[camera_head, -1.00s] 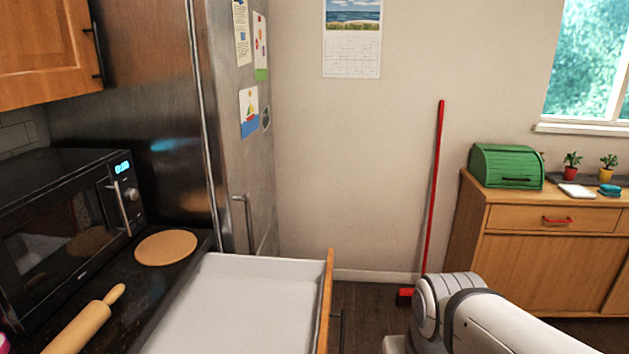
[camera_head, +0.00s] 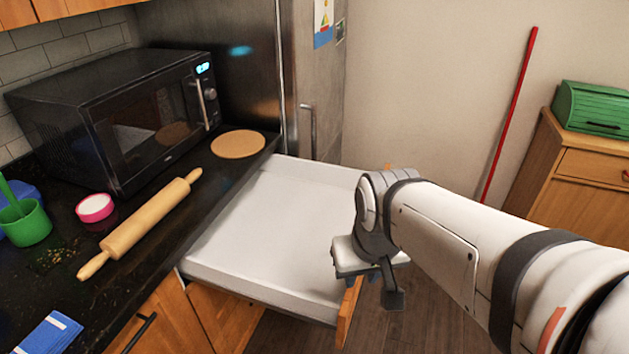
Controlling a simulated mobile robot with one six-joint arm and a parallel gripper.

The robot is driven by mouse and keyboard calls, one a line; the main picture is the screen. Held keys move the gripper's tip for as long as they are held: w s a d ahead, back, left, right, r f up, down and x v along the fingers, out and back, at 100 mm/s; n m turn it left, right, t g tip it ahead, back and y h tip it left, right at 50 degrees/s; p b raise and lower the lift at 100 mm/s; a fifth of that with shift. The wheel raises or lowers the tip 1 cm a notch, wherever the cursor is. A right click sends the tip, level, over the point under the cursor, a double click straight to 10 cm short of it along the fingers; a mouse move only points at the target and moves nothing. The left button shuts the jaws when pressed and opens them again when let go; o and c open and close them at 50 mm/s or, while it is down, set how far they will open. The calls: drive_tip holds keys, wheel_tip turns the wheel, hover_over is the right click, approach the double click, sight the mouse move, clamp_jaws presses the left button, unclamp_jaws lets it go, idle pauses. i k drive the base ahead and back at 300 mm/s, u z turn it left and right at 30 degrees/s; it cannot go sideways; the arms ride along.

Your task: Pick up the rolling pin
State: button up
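The wooden rolling pin (camera_head: 142,226) lies diagonally on the dark countertop at the left, in front of the microwave. Its two handles are both visible and nothing touches it from above. My arm comes in from the right, and its end hangs over the front of the open drawer, well to the right of the rolling pin. My gripper (camera_head: 391,298) shows only in part below the arm's end. Its fingers are not clear enough to tell whether they are apart.
An open, empty white drawer (camera_head: 262,272) sticks out between the counter and my arm. A black microwave (camera_head: 95,115), a round wooden board (camera_head: 238,144), a pink-rimmed bowl (camera_head: 95,208), a green cup (camera_head: 25,224) and a blue cloth (camera_head: 50,333) are on the counter. Floor is free beyond the drawer.

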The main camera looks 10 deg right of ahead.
sight(127, 235)
drive_tip(key=u, duration=0.85)
drive_tip(key=k, duration=1.25)
drive_tip(key=z, duration=0.7)
drive_tip(key=i, duration=1)
drive_tip(key=u, duration=1.2)
